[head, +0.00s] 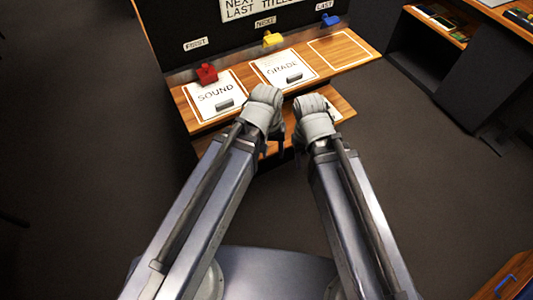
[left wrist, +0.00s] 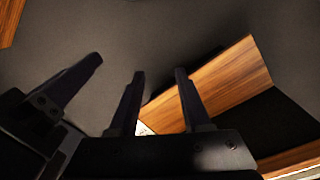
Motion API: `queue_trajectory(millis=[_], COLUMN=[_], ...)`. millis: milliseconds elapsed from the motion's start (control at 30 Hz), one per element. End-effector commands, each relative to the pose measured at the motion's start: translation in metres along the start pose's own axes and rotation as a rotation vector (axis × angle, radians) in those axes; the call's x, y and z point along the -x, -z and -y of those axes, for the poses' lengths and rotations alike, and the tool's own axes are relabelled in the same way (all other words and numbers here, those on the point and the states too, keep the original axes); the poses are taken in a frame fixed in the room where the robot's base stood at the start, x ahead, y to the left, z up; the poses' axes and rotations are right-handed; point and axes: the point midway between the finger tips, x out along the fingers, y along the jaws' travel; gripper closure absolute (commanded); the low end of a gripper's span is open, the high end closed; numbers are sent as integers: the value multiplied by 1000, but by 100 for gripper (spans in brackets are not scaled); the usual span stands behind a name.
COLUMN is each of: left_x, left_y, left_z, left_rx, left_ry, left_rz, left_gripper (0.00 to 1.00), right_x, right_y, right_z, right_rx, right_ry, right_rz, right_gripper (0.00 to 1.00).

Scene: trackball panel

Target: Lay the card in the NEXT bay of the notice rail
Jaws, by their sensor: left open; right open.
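The notice rail (head: 236,88) has three bays, labelled FIRST, NEXT and LAST. A card reading SOUND (head: 213,98) lies in the FIRST bay, and a card reading GRADE (head: 284,70) lies in the NEXT bay. The LAST bay (head: 341,50) is an empty white outline. A white edge (head: 335,113), perhaps another card, shows on the lower shelf beside my right gripper (head: 313,122), mostly hidden. My left gripper (head: 264,118) is over the lower shelf's left part. Both grippers are open. In the left wrist view, a white sliver (left wrist: 143,128) shows between dark fingers.
Red (head: 206,73), yellow (head: 272,38) and blue (head: 330,19) clips stand behind the bays. A dark board with a sign (head: 262,8) rises behind the rail. A desk (head: 440,22) stands at upper right. Grey floor (head: 420,170) lies open at right.

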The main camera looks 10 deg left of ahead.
Motion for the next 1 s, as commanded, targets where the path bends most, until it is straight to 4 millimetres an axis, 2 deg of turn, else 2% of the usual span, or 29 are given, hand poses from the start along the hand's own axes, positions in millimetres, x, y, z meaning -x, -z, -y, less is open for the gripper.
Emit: queue_trajectory(millis=[100,233,1000], left_x=[0,1,2], left_y=[-14,-19,-19], left_z=[9,15,16], left_rx=[-204,-307,-323], left_ry=[118,179,188], left_rz=[24,40,42], left_gripper=[52,52,52], right_x=[0,0,0], right_y=[0,0,0], right_z=[0,0,0], right_rx=[0,0,0], right_ry=[0,0,0], right_rz=[0,0,0], right_gripper=[50,50,50])
